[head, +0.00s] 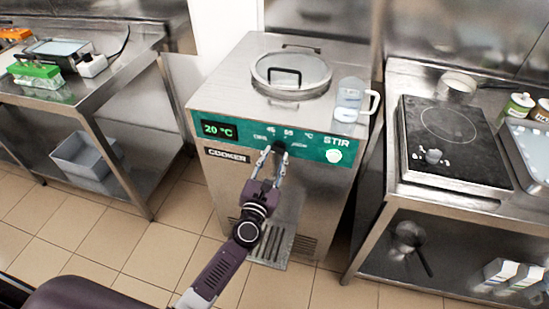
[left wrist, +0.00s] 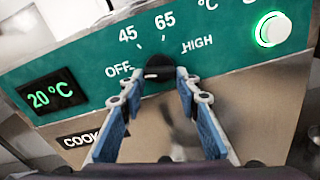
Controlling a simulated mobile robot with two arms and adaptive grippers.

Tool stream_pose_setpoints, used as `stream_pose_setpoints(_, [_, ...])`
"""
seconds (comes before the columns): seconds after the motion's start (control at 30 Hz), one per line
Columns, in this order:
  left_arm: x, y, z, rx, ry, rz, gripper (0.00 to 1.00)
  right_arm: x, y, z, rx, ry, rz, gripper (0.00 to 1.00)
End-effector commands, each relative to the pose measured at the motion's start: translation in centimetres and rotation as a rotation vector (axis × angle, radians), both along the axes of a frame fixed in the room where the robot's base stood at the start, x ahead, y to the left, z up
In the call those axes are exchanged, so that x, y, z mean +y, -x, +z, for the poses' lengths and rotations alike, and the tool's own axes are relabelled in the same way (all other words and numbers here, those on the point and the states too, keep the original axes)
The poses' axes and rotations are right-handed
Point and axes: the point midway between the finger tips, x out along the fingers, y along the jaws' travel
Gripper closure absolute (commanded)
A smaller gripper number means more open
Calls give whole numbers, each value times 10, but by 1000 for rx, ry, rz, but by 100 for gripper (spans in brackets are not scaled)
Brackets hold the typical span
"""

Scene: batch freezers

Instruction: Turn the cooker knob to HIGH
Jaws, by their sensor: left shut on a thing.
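The cooker (head: 225,175) is a steel cabinet with a green front panel. Its display (head: 218,130) reads 20 °C. The black knob (left wrist: 158,66) sits on the panel among the marks OFF, 45, 65 and HIGH; its pointer direction is hard to make out. My left gripper (left wrist: 160,78) is shut on the knob, with one finger at each side. In the head view the left gripper (head: 277,152) reaches the knob from below and partly covers it. My right gripper is not in view.
A lit white STIR button (head: 333,156) is right of the knob. A glass lid (head: 291,70) and a clear jug (head: 350,100) are on the cooker top. A hob (head: 452,145) stands on the right counter. A drip grate (head: 272,245) is below.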

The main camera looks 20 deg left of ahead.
Motion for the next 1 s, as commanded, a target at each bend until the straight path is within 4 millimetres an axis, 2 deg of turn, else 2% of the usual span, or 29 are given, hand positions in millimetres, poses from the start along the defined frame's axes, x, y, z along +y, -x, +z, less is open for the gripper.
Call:
stream_pose_setpoints(0.37, [1, 0, 1, 1, -137, 0, 94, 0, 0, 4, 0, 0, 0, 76])
stream_pose_setpoints(1.0, [3, 0, 4, 1, -726, 0, 94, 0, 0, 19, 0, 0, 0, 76])
